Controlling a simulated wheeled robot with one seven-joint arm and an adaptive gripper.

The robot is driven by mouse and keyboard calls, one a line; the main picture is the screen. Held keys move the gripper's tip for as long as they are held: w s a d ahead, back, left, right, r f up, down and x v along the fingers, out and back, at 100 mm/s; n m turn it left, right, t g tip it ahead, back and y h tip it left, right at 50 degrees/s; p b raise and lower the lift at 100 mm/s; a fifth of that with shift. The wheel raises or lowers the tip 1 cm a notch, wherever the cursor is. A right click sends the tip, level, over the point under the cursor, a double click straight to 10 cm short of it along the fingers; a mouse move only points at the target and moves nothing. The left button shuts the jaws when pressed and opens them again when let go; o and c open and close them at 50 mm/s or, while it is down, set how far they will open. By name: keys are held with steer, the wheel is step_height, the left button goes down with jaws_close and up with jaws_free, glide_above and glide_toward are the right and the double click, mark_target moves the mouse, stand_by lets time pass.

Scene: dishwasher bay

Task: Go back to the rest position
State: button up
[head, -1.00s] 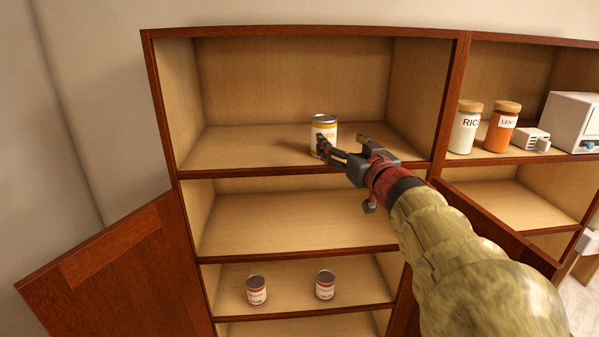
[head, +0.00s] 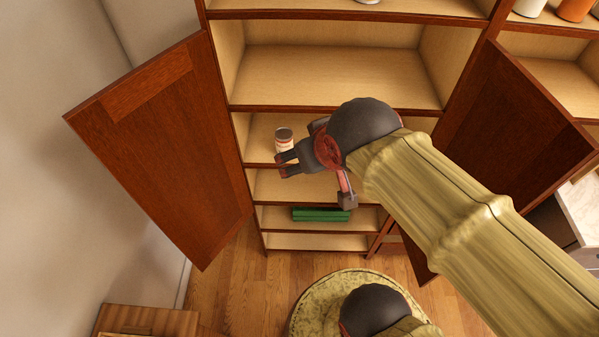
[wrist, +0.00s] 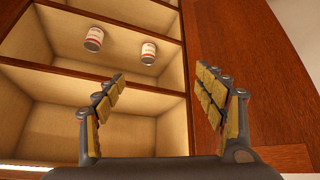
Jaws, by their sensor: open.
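My gripper (head: 284,163) is in front of the open cupboard in the head view, pointing left and held apart from the shelves. In the wrist view its two padded fingers (wrist: 160,85) are spread wide with nothing between them. A red-and-white can (head: 284,138) stands on a shelf just behind the fingertips in the head view. The wrist view shows two such cans, one on the left (wrist: 93,40) and one on the right (wrist: 148,53), beyond the fingers and clear of them. The second can is hidden behind my gripper in the head view.
The left cupboard door (head: 160,140) and the right door (head: 510,130) stand open on either side of my arm. A green item (head: 320,214) lies on a low shelf. A wooden cabinet (head: 150,320) is at bottom left. Wooden floor (head: 240,270) shows in front.

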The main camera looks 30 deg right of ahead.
steer(key=s+a+f+n+g+y, duration=0.1)
steer(key=s+a+f, duration=0.1)
steer(key=s+a, duration=0.2)
steer(key=shift+f, duration=0.2)
step_height(320, 180, down, 28)
steer(key=b, duration=2.7)
steer(key=shift+r+b, duration=0.25)
steer(key=shift+b, duration=0.05)
steer(key=shift+w, duration=0.1)
steer(key=shift+c, duration=0.8)
